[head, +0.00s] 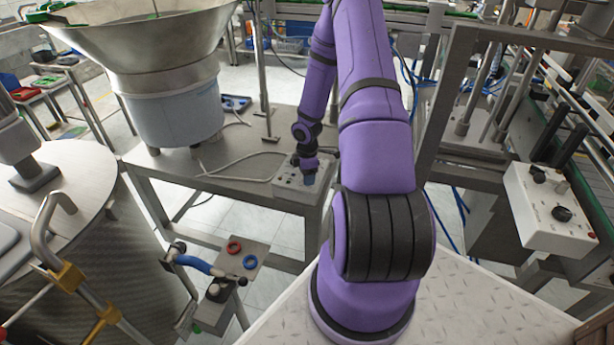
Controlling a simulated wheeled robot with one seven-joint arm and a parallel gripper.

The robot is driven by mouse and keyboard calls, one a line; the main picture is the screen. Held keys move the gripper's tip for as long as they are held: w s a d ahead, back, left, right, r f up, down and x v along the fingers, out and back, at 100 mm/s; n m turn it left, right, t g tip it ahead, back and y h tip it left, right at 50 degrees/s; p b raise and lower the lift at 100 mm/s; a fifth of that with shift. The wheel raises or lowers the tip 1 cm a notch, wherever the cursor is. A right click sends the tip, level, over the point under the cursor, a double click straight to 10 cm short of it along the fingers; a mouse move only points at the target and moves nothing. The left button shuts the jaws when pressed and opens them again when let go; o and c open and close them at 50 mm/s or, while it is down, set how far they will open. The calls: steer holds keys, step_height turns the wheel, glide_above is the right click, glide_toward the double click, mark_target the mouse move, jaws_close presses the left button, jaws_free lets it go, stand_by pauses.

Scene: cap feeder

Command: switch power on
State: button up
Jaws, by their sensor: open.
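A small grey-white control box (288,190) sits on the metal table under the bowl feeder, near the table's right end. Small dark controls show on its top, but I cannot tell which is the power switch or how it is set. My gripper (309,179) points down at the right part of this box, over or against its top. It is open, and I see nothing held in it. Contact is too small to make out. The gripper and wrist hide part of the box's top.
A cone-shaped bowl feeder (170,95) stands on the table, left of the box. A cable (232,178) runs across the table. Another white box with black knobs (548,215) is at the right. A stand with red and blue rings (236,262) is at the lower left.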

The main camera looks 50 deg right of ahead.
steer(key=shift+f, duration=0.45)
steer(key=c, duration=0.9)
steer(key=shift+m, duration=0.3)
steer(key=m, duration=1.1)
steer(key=shift+m, duration=0.3)
